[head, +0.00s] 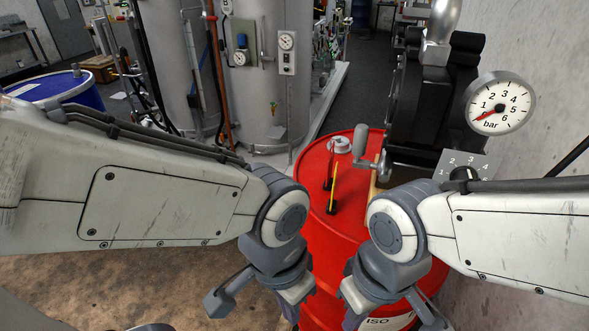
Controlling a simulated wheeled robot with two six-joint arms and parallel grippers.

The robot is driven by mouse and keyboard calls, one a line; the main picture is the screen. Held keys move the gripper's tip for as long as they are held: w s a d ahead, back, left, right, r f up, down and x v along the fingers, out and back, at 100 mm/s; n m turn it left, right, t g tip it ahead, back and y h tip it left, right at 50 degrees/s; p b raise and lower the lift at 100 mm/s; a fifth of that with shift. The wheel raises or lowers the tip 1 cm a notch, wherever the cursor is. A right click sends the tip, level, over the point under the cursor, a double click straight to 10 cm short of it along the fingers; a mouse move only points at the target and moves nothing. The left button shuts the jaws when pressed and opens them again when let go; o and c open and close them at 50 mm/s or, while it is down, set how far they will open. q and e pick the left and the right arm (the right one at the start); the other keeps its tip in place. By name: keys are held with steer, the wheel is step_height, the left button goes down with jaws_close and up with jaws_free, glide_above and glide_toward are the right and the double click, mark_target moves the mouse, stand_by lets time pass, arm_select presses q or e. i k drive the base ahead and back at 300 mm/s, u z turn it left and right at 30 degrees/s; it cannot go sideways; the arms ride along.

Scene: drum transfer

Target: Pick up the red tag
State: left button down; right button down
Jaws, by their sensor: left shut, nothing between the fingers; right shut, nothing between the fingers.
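I cannot make out a red tag in the head view; it may be hidden or too small to tell. A red drum (318,235) stands in the middle, behind and between my two arms. My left gripper (293,312) points down in front of the drum's left side, shut and empty. My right gripper (350,318) points down in front of the drum's right part, also shut and empty. The lower ends of both grippers are near or past the bottom edge of the picture.
A yellow-and-black tool (333,190) and a metal cap (340,145) are on the drum top. A black machine with a crank (370,165) and a pressure gauge (499,103) stands at the right. A blue drum (60,90) is at the far left. Grey tanks (260,75) stand behind.

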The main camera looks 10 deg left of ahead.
mark_target(328, 185)
steer(key=k, duration=0.5)
steer(key=u, duration=1.85)
steer(key=i, duration=1.55)
steer(key=z, duration=2.8)
steer(key=i, duration=0.5)
steer(key=u, duration=0.05)
